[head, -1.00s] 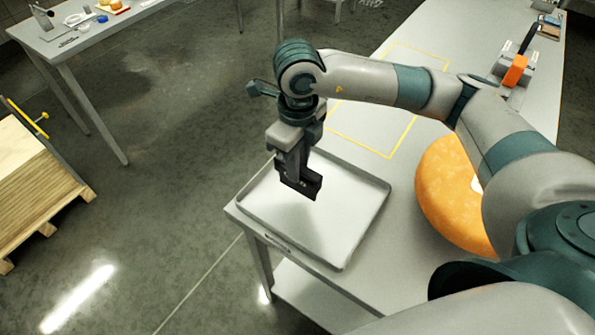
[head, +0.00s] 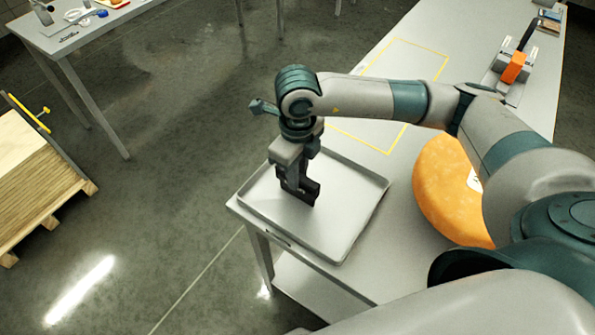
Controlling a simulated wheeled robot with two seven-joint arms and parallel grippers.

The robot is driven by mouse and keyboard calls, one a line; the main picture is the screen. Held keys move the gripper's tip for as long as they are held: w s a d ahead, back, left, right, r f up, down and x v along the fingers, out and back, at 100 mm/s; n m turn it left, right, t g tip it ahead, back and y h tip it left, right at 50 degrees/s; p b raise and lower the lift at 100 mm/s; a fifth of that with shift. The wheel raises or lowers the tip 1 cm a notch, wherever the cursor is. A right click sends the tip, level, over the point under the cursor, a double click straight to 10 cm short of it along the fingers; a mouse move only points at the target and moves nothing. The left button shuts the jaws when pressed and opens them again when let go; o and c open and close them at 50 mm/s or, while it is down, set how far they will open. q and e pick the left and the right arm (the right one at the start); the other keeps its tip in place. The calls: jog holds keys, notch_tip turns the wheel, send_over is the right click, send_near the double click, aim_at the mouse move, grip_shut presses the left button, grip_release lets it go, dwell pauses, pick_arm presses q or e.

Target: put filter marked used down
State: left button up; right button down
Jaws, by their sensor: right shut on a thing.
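My right gripper (head: 303,194) is low over the grey tray (head: 343,247) at the near left corner of the table, pointing down. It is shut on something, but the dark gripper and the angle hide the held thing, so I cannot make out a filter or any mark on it. I cannot tell whether the fingertips touch the tray floor. The rest of the tray looks empty. My left gripper is not in view.
An orange cheese wheel (head: 438,193) lies on the table (head: 384,222) right of the tray, partly behind my right arm. A yellow outlined rectangle (head: 388,153) is empty. An orange-handled device (head: 514,68) stands farther back. A wooden stack (head: 38,190) is at left.

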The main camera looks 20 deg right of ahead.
jog(key=shift+f, duration=0.1)
jog(key=c, duration=1.6)
grip_release()
jog(key=shift+c, duration=0.2)
jog(key=shift+r+b, duration=0.35)
jog(key=shift+r, duration=0.3)
notch_tip(320, 180, up, 11)
jog(key=b, duration=0.3)
jog(key=shift+b, duration=0.3)
